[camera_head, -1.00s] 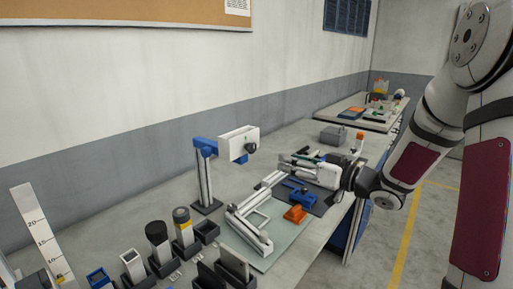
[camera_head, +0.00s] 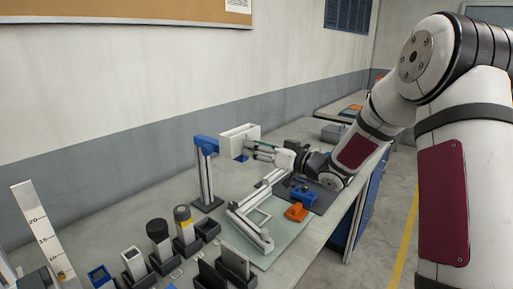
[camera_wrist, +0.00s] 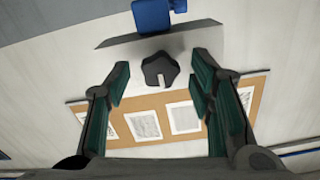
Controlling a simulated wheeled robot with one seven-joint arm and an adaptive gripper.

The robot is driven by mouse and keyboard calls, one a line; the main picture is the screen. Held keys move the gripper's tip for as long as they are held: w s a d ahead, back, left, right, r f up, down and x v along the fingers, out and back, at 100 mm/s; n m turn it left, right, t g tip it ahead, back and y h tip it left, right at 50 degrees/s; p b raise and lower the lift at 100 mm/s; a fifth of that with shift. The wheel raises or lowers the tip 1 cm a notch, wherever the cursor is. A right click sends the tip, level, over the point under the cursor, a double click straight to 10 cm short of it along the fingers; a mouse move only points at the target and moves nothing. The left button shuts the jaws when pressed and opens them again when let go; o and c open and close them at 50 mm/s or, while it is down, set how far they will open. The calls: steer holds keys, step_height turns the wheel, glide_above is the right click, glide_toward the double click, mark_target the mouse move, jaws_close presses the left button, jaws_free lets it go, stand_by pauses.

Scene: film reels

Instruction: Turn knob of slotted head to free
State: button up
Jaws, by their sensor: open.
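The slotted head is a white box (camera_head: 236,136) on a blue arm (camera_head: 206,145) at the top of a metal post. In the wrist view, its dark knob (camera_wrist: 160,70) has a lobed shape with a notch at its lower edge. The knob is ahead of my gripper (camera_wrist: 161,84), framed between the two spread fingers, with visible gaps on both sides. In the head view, my gripper (camera_head: 262,151) points left at the head's near right side and hides the knob. My gripper is open and empty.
A white angled frame (camera_head: 248,222), a blue fixture (camera_head: 303,195) and an orange block (camera_head: 295,212) lie on the bench below my arm. Several dark holders and containers stand at the front left. A cork board (camera_wrist: 150,120) on the wall shows in the wrist view.

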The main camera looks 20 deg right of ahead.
steer(key=shift+w+a, duration=0.2)
steer(key=shift+w, duration=0.1)
steer(key=shift+c, duration=0.6)
jaws_close()
